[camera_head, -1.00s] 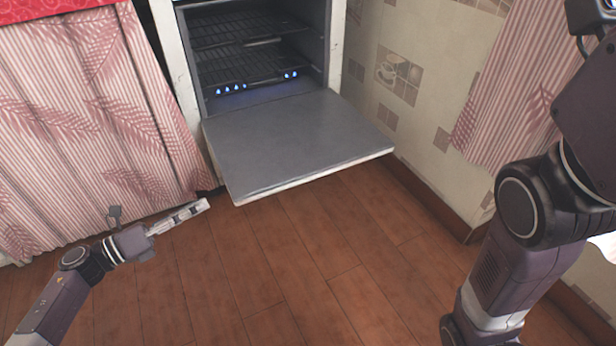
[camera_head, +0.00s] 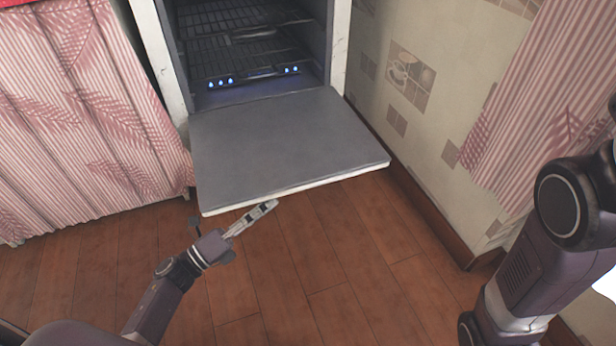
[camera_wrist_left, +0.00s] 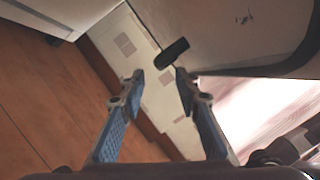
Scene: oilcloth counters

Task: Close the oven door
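The oven (camera_head: 343,60) stands at the top of the head view, its door (camera_head: 285,150) folded down, roughly level, inner face up. My left gripper (camera_head: 268,207) is just below the door's front edge in the head view, near its middle. In the left wrist view its two fingers (camera_wrist_left: 156,78) are spread apart with nothing between them. A pale panel, apparently the door's outer face (camera_wrist_left: 235,35), fills the upper right there, with a dark handle-like bar (camera_wrist_left: 280,68) just beyond the fingertips. Whether they touch is unclear. My right arm is at the right; its gripper is out of view.
Oven racks (camera_head: 245,45) and small blue lights show inside the oven cavity. A striped curtain (camera_head: 85,120) hangs left of the oven. A tiled wall (camera_head: 430,110) and another curtain (camera_head: 545,100) are close on the right. The wooden floor (camera_head: 330,270) in front is clear.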

